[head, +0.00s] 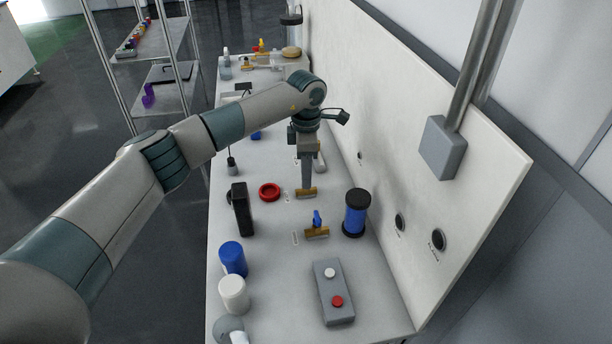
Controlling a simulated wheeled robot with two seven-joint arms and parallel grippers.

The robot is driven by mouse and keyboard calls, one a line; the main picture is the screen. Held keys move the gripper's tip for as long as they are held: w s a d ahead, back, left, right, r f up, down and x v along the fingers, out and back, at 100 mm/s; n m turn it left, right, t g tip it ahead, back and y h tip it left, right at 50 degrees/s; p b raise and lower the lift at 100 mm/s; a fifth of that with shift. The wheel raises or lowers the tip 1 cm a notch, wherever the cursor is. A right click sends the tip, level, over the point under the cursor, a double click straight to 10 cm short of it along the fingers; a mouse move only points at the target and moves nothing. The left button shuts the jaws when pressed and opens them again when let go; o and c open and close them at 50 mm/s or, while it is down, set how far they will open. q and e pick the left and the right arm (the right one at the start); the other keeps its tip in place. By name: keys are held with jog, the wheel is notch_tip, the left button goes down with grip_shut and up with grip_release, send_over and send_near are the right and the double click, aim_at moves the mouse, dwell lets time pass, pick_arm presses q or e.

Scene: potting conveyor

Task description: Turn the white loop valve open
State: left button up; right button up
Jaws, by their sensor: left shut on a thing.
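My left arm reaches in from the left over the bench, and its gripper (306,190) points straight down. It is shut at a small brass valve body (312,193) on the bench. The valve's white loop handle is hidden behind the fingers, so its angle cannot be told. A second brass valve (317,233) with a blue lever (317,217) stands nearer.
A red ring (269,192) and a black upright device (242,210) stand left of the gripper. A blue black-capped cylinder (355,213) stands right, near the white wall panel (410,150). A grey button box (333,292), blue jar (232,259) and white jar (233,294) are nearer.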

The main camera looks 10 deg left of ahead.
pick_arm(q)
jog(key=shift+f+m+b, duration=0.1)
jog(key=shift+m+b, duration=0.2)
jog(key=shift+b, duration=0.05)
jog(key=shift+m+b, duration=0.3)
jog(key=m+b, duration=0.2)
jog(key=b, duration=0.1)
jog(key=shift+m, duration=0.4)
jog(key=m+b, duration=0.3)
pick_arm(e)
jog(key=s+d+f+g+h, duration=0.1)
jog(key=s+d+f+g, duration=0.25)
jog(key=d, duration=0.25)
pick_arm(q)
jog(key=m+b, duration=0.3)
jog(key=m, duration=0.2)
jog(key=shift+m, duration=0.4)
jog(key=shift+r+m+b, duration=0.25)
jog(key=shift+m+b, duration=0.2)
jog(key=shift+m, duration=1.35)
pick_arm(e)
notch_tip(320, 180, up, 9)
jog(key=w+a, duration=0.1)
jog(key=w, duration=0.1)
jog(key=shift+w+r+m+g, duration=0.2)
jog(key=shift+w+m+g, duration=0.1)
jog(key=shift+w+g, duration=0.1)
jog(key=shift+a, duration=0.1)
pick_arm(q)
jog(key=o, duration=1)
